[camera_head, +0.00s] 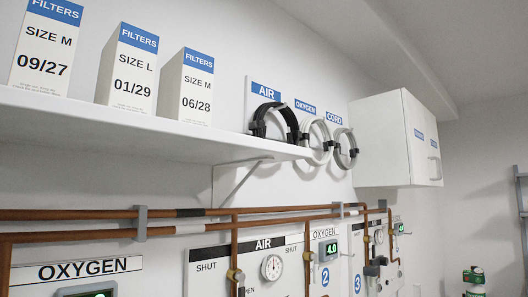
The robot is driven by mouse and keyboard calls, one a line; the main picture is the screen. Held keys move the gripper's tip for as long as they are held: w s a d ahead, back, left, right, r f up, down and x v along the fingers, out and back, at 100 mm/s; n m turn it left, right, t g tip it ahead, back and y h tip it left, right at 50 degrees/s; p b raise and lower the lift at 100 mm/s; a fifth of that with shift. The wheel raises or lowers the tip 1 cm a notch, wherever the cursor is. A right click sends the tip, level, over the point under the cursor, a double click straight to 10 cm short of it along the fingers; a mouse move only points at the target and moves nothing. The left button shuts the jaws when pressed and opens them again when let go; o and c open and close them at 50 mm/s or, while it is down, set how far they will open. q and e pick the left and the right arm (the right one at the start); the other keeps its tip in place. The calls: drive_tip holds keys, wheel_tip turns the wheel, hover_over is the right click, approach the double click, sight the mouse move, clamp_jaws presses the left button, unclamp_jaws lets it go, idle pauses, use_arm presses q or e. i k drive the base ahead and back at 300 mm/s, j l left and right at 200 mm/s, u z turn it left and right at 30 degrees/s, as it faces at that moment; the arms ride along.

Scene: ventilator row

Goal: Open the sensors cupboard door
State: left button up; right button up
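A white wall cupboard (378,146) hangs at the right of the head view, beyond the end of the shelf. Its front is seen at a steep angle and carries two small blue labels (419,134), too small to read, so I cannot tell which door is the sensors one. A grey handle (435,166) shows on the front near its right edge. The cupboard front looks shut. Neither of my grippers is in view.
A white shelf (150,128) with filter boxes (128,70) runs along the wall. Coiled hoses (320,140) hang before the cupboard. Copper pipes (185,228) and gauge panels lie below. A grey rack (522,205) and green-topped item (474,276) stand at far right.

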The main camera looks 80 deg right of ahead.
sight(414, 119)
drive_tip(key=z, duration=3.55)
drive_tip(key=i+l, duration=0.1)
drive_tip(key=i, duration=0.25)
drive_tip(key=i+l, duration=0.1)
drive_tip(key=i, duration=0.3)
